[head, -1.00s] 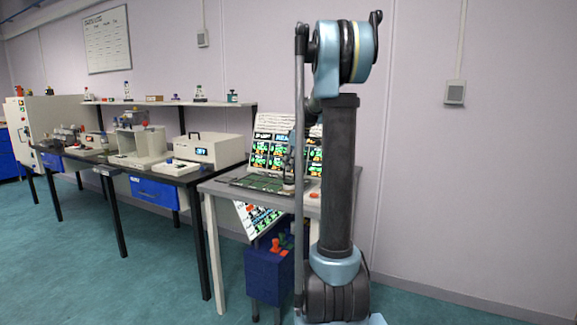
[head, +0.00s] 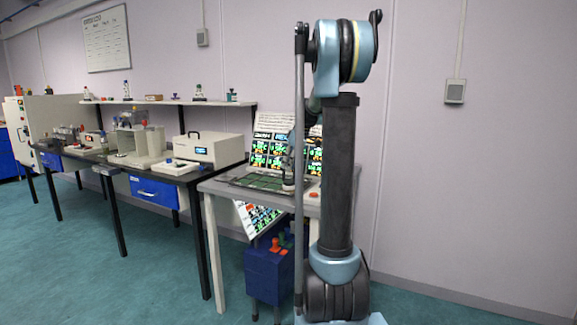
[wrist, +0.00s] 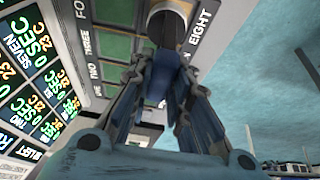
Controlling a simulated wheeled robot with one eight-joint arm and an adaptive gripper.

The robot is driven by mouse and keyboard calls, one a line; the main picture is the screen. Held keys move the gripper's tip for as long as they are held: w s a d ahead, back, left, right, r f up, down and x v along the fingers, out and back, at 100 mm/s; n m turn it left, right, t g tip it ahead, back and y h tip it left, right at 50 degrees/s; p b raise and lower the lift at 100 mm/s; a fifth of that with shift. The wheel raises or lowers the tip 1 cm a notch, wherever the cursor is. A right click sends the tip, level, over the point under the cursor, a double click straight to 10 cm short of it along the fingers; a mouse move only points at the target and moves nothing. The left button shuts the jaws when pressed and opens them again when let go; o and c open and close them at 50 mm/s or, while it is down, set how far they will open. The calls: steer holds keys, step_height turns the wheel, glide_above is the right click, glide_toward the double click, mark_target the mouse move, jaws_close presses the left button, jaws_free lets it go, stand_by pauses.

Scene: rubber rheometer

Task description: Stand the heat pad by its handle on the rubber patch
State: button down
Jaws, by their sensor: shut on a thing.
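The heat pad (wrist: 168,22) shows at the top of the wrist view as a round piece with a pale rim and a dark middle. My gripper (wrist: 166,66) is shut on its handle, which the fingers mostly hide. Behind it is a board (wrist: 112,18) with green rubber patches (wrist: 113,47) and the labels ONE, TWO, THREE and EIGHT. In the head view the board lies on the small table (head: 225,188), and my gripper (head: 289,168) is low over its right part, partly behind my arm. I cannot tell whether the pad touches a patch.
A lit display panel (head: 262,150) stands behind the board. A red button (head: 314,195) is at the table's right. A white box instrument (head: 208,150) stands on the dark bench to the left. A blue cabinet (head: 268,270) is under the table.

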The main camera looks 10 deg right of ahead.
steer(key=shift+f, duration=0.4)
stand_by(0.5)
steer(key=c, duration=1.4)
jaws_free()
steer(key=shift+r, duration=0.1)
steer(key=v, duration=1.1)
steer(key=shift+s+r, duration=0.1)
steer(key=shift+r, duration=0.25)
